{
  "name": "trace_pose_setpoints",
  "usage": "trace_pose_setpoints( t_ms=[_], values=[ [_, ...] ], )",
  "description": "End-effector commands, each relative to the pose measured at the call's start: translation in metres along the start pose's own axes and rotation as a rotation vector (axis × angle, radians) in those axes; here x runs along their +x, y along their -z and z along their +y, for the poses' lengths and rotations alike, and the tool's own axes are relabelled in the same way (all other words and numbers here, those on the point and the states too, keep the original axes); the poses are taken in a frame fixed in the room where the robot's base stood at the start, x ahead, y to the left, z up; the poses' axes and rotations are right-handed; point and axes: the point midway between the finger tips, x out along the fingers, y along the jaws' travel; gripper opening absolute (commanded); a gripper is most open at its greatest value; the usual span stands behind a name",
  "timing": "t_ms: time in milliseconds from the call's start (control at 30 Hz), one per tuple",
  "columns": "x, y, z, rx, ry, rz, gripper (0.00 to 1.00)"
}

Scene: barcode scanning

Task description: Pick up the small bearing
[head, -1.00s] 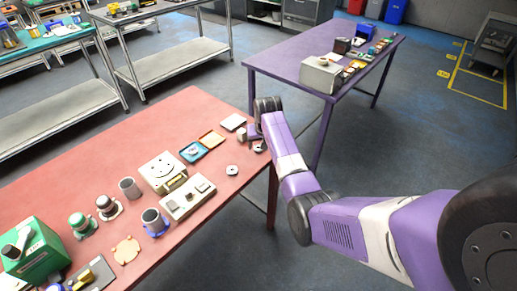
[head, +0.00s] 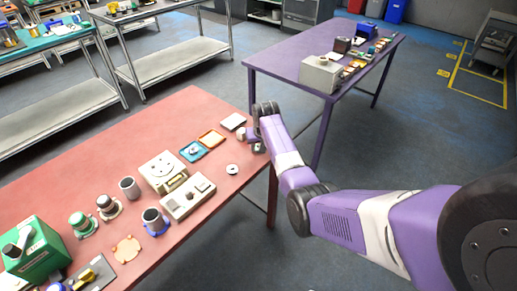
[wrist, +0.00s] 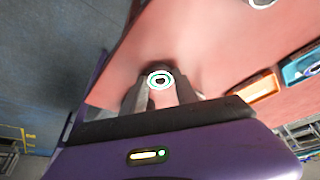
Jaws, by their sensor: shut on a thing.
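My gripper (wrist: 160,88) is shut on the small bearing (wrist: 160,79), a ring with a bright rim and a dark centre, held between the two fingertips in the wrist view. The red table (wrist: 215,52) lies below and beyond it. In the head view my gripper (head: 256,145) is over the right end of the red table (head: 105,132); the bearing is too small there to make out clearly. Another ring-shaped part (head: 232,169) lies on the table to the left of my gripper.
A blue tray (head: 184,157), an orange tray (head: 211,138) and a pale flat plate (head: 233,121) lie near my gripper. A white device (head: 158,170), cups and a green box (head: 30,250) stand farther left. A purple table (head: 285,68) stands behind. Bare floor lies between the tables.

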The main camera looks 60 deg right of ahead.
Motion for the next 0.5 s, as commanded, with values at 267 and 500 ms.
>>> trace_pose_setpoints(
  t_ms=[267, 500],
  values=[
    [-0.003, 0.002, 0.000, 0.000, 0.000, 0.000, 0.00],
    [-0.029, 0.013, -0.001, 0.000, 0.001, 0.004, 0.00]
  ],
)
